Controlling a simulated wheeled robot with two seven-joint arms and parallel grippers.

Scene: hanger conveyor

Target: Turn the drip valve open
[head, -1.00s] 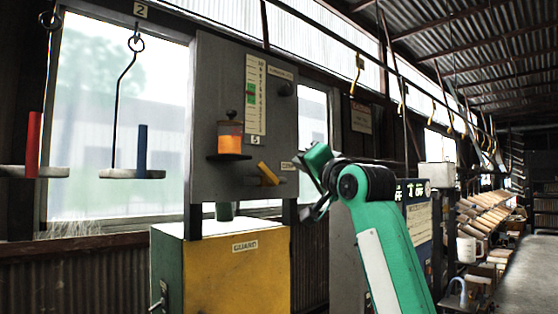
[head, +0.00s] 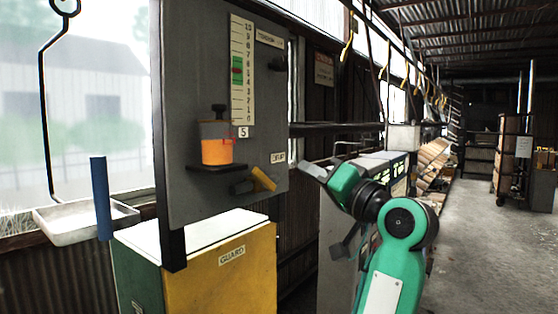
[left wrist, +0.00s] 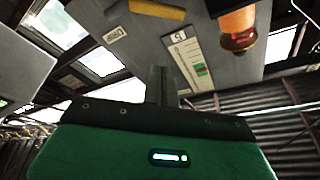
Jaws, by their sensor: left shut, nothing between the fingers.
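The drip valve's yellow handle (head: 263,179) is on the grey panel (head: 205,80), below the DRIP label (head: 278,157). It slants down to the right, with a dark stub to its left. The handle also shows at the top edge of the left wrist view (left wrist: 157,9). My left gripper (head: 308,168) is to the right of the handle, apart from it, at nearly the same height in the picture. Its fingers (left wrist: 160,84) are shut together and empty, pointing up towards the panel in the left wrist view. My right gripper is not in view.
An orange-filled oil cup (head: 217,149) sits on a small shelf left of the valve. A scale strip (head: 242,75) is above. The yellow guard box (head: 220,272) stands below. A hanging tray (head: 75,222) with a blue rod (head: 101,198) is at left. Open floor lies at right.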

